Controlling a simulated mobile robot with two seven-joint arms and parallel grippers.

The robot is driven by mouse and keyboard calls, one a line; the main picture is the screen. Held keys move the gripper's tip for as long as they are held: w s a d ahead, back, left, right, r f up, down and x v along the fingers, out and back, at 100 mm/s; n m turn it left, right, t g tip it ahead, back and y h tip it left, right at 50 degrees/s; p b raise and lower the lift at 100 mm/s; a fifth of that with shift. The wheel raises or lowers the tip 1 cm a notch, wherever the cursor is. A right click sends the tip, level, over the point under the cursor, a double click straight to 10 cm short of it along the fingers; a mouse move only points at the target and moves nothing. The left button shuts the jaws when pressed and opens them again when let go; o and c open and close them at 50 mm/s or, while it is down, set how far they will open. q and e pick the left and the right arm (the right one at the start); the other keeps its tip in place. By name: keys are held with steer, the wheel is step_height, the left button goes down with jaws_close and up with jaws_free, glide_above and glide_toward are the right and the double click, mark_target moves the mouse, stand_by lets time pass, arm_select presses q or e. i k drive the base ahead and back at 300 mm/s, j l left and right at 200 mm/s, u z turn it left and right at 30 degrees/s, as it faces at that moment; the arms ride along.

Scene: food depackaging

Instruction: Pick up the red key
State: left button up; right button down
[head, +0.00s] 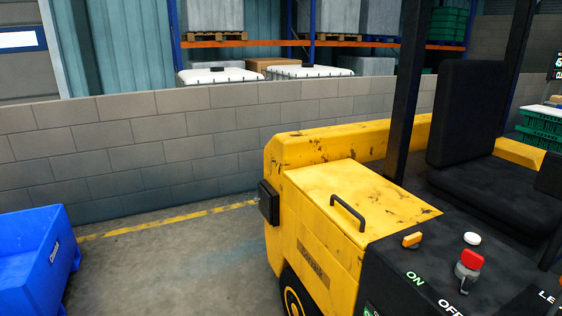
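The red key (472,259) has a red head on a grey metal cylinder. It stands upright on the black panel (430,283) of a yellow forklift, at the lower right of the head view. The printed words ON and OFF are near its base. A white round knob (472,238) is just behind it, and an orange switch (412,240) is to its left. Neither of my grippers shows in the head view.
The yellow forklift body (350,200) with a black handle and a black seat (490,140) fills the right. A blue bin (35,262) stands at lower left. A grey block wall (150,145) runs behind. The floor (170,268) between bin and forklift is clear.

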mark_target(472, 261)
steer(key=z, duration=1.4)
steer(key=i+j+z, duration=0.2)
steer(key=j, duration=0.5)
steer(key=i+j+z, duration=0.1)
steer(key=j+z, duration=0.15)
steer(key=j, duration=0.45)
steer(key=j+z, duration=0.2)
steer(key=j, duration=0.5)
